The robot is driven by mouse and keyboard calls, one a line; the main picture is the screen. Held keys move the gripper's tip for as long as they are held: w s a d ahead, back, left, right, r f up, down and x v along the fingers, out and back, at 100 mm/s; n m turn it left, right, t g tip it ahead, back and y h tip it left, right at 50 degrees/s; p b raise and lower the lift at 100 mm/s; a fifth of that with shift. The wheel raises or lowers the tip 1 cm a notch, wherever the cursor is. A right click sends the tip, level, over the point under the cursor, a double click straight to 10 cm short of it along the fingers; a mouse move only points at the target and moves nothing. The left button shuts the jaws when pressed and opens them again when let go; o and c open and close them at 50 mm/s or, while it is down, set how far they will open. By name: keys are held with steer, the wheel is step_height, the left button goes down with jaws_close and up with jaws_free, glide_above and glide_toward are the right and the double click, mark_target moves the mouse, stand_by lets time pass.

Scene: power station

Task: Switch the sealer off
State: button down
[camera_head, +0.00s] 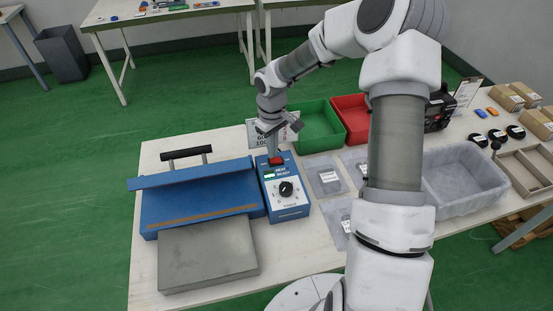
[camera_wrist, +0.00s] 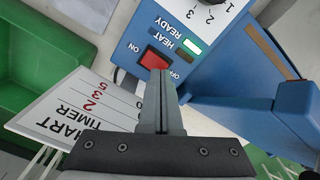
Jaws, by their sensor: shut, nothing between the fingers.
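The blue sealer (camera_head: 190,207) sits on the table, with a raised bar and black handle (camera_head: 186,153) at its back. Its control box (camera_head: 286,203) is on the right side, with a black dial (camera_head: 286,188) and a red rocker switch (camera_head: 276,160). In the wrist view the red switch (camera_wrist: 153,59) lies between the ON and OFF labels. One indicator window (camera_wrist: 192,46) is bright and the other is dark. My gripper (camera_wrist: 160,74) is shut and empty, pointing down, its tips at the switch and covering part of it. I cannot tell whether they touch it.
A grey block (camera_head: 207,254) lies in front of the sealer. A white chart sign (camera_wrist: 80,105) stands close behind the control box. A green bin (camera_head: 319,128) and a red bin (camera_head: 352,116) stand to the right. Flat clear bags (camera_head: 325,177) lie beside the box.

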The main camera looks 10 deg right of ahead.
mark_target(273, 160)
steer(key=shift+f+b, duration=0.75)
steer(key=shift+f, duration=0.3)
stand_by(0.6)
steer(key=shift+r, duration=0.2)
step_height(273, 160, up, 7)
steer(key=p, duration=0.5)
steer(key=shift+f, duration=0.2)
steer(key=shift+r, duration=0.1)
